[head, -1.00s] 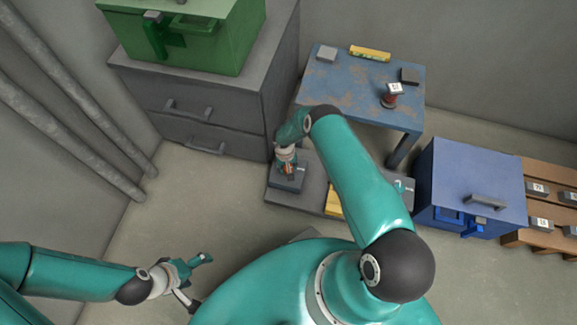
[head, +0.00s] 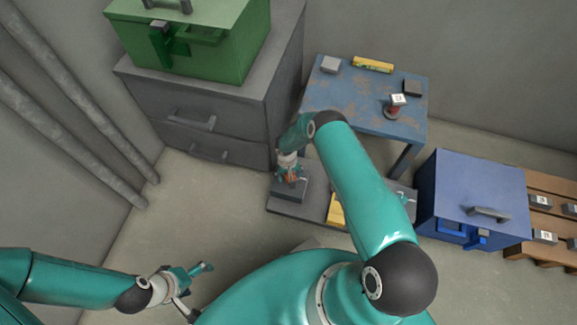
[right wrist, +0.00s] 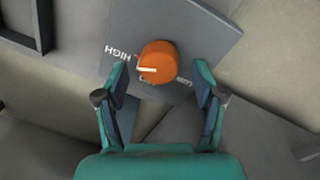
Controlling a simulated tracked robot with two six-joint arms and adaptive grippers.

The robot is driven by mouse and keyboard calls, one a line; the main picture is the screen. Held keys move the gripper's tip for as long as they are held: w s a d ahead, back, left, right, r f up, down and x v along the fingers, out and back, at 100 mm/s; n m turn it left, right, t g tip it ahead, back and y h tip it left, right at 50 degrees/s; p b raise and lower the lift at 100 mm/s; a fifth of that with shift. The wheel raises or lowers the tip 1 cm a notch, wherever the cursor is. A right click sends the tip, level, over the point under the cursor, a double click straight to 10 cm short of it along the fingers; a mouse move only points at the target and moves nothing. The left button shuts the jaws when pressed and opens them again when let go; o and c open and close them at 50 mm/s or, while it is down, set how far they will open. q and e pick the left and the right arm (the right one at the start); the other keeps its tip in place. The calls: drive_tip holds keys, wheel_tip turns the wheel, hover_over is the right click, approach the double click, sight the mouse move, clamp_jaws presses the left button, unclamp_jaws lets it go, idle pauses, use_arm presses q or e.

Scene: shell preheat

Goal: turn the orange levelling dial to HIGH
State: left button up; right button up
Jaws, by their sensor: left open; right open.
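The orange levelling dial (right wrist: 158,58) sits on a dark grey panel (right wrist: 205,40) in the right wrist view. Its white pointer line aims left, slightly below the HIGH mark. HIGH is printed left of the dial and LOW at its lower right; a third label below is partly hidden. My right gripper (right wrist: 160,78) is open, with one finger on either side of the dial and visible gaps. In the head view my right gripper (head: 288,174) is over the dark dial box (head: 289,194) and largely covers the dial. My left gripper (head: 192,282) is open and empty at lower left.
A yellow block (head: 335,210) lies right of the dial box, partly behind my arm. A blue table (head: 350,98) stands behind, a blue box (head: 470,190) to the right, and grey drawers (head: 215,115) carrying a green box (head: 190,50) at upper left.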

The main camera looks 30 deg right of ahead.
wheel_tip(320, 180, up, 11)
drive_tip(key=shift+w+a, duration=0.15)
drive_tip(key=shift+a, duration=0.25)
drive_tip(key=shift+f, duration=0.15)
